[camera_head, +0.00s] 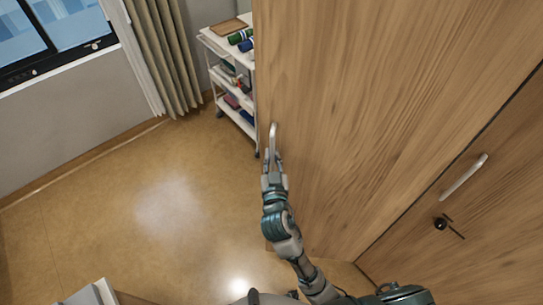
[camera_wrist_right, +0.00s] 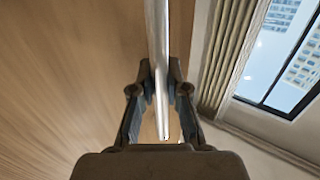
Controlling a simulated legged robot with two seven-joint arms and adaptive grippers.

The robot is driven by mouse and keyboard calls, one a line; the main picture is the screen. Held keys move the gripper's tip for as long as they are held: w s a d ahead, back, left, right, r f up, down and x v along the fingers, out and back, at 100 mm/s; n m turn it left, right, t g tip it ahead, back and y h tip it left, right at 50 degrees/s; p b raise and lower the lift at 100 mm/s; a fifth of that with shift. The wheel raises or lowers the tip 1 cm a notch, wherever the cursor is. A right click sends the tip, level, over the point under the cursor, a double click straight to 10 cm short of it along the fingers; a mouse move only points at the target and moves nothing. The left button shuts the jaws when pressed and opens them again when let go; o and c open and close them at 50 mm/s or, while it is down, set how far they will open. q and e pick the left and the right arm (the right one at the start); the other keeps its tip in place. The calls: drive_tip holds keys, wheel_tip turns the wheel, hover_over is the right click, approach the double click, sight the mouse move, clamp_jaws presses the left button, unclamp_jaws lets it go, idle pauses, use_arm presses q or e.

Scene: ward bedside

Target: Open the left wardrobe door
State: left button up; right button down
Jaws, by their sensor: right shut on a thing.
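A tall wooden wardrobe door panel (camera_head: 370,90) fills the middle of the head view. It carries an upright metal bar handle (camera_head: 273,134) close to its left edge. My right gripper (camera_head: 273,160) is shut on this handle. In the right wrist view, the handle (camera_wrist_right: 157,45) runs between the two fingers of my right gripper (camera_wrist_right: 160,85). The panel seems to stand at an angle to the wooden panel (camera_head: 500,215) on the right, with a dark line between them. I see no wardrobe interior. My left gripper is not in view.
The right panel has its own bar handle (camera_head: 463,177) and a lock with a key (camera_head: 441,223). A white trolley (camera_head: 216,47) with items stands behind the door's left edge. Curtains (camera_head: 165,55) and a window are at upper left. The floor (camera_head: 150,210) to the left is clear.

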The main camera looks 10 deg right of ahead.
drive_tip(key=shift+r, duration=0.25)
drive_tip(key=c, duration=1.2)
unclamp_jaws()
drive_tip(key=shift+o, duration=0.2)
drive_tip(key=shift+s+a+f, duration=0.15)
drive_tip(key=shift+s+f, duration=0.1)
drive_tip(key=shift+s, duration=0.15)
drive_tip(key=s+a, duration=0.1)
drive_tip(key=s, duration=0.5)
drive_tip(key=shift+s, duration=0.4)
